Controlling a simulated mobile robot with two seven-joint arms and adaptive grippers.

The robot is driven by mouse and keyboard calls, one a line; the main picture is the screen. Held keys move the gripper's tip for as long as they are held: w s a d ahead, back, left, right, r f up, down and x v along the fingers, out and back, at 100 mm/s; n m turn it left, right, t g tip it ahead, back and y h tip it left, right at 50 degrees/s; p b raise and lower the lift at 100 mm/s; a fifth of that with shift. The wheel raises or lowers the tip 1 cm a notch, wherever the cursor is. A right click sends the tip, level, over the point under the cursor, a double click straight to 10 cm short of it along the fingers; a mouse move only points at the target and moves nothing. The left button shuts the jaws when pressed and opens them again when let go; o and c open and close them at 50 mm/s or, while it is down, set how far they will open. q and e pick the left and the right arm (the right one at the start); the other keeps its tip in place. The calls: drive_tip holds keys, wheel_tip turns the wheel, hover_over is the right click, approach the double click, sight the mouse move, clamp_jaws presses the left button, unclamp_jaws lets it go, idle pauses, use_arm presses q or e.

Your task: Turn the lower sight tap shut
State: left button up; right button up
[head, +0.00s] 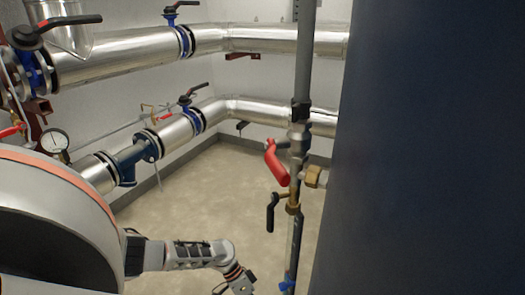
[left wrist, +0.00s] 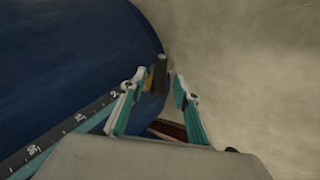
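In the left wrist view my left gripper (left wrist: 157,88) is open, its two teal fingers apart. A dark stub (left wrist: 160,68) with a brass-coloured part beside it shows between and just beyond the fingertips. It may be the lower sight tap, but I cannot tell for sure, nor whether the fingers touch it. In the head view a sight tap with a black handle hanging down (head: 271,213) sits on the vertical sight line. A blue part (head: 287,284) shows lower down. My left forearm reaches toward the line's foot, its gripper cut off below. My right gripper is not in view.
A large dark blue tank (head: 425,150) fills the right; its blue wall (left wrist: 70,60) also shows in the wrist view. A numbered scale (left wrist: 65,135) runs at lower left there. A red-handled valve (head: 277,162) sits above the black-handled tap. Silver pipes (head: 130,52) line the walls.

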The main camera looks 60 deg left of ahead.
use_arm(q)
drive_tip(key=v, duration=1.2)
